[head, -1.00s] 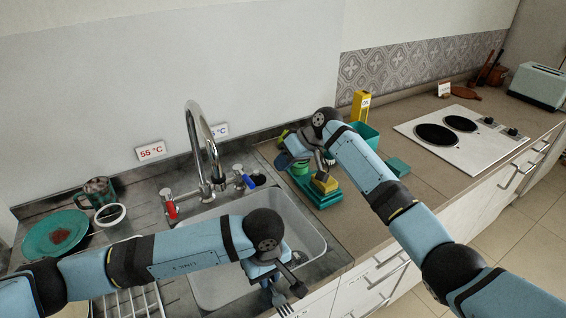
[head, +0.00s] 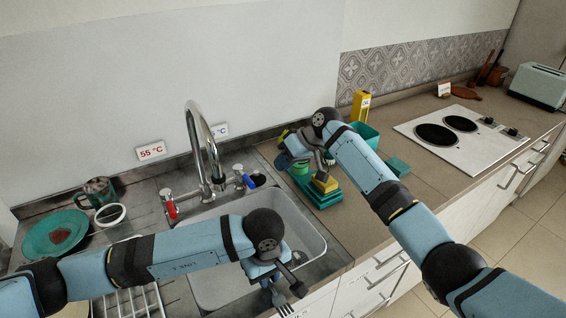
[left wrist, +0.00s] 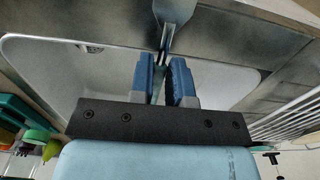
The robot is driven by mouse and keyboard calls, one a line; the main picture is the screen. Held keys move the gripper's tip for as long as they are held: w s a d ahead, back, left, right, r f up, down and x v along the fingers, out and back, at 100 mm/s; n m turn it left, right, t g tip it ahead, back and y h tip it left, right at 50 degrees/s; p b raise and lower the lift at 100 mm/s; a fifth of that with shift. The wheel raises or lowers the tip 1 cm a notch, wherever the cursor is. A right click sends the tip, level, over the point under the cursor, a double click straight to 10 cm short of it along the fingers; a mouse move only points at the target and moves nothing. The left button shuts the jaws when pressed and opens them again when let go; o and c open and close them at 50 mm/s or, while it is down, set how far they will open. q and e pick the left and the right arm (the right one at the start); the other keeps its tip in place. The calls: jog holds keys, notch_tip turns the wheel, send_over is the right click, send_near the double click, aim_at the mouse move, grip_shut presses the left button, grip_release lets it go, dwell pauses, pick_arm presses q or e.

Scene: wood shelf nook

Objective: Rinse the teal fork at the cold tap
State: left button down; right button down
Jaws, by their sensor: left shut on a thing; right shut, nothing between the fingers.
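My left gripper (head: 272,281) is shut on a fork (head: 286,306), low over the front rim of the sink basin (head: 318,243). The fork's grey tines point down and forward; its handle is mostly hidden by the gripper and no teal shows clearly. In the left wrist view the grey fork (left wrist: 174,12) shows between the fingers (left wrist: 165,82). The chrome spout (head: 218,183) hangs over the basin's back. The cold tap has a blue handle (head: 249,182), the hot tap a red one (head: 171,208). No water stream is visible. My right gripper (head: 300,158) is shut and empty, above the right counter.
A 55 °C label (head: 151,151) is on the wall; another label is partly hidden by the spout. A teal plate (head: 55,235) with a reddish-brown stain and a mug (head: 97,190) stand left.

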pick_arm(q)
jog(key=shift+s+d+r+p, duration=0.15)
jog(key=shift+s+d+r, duration=0.6)
jog(key=shift+d+r, duration=0.3)
jog(key=shift+s+d+r+p, duration=0.15)
jog(key=shift+s+d+r, duration=0.55)
jog(key=shift+d+r, duration=0.3)
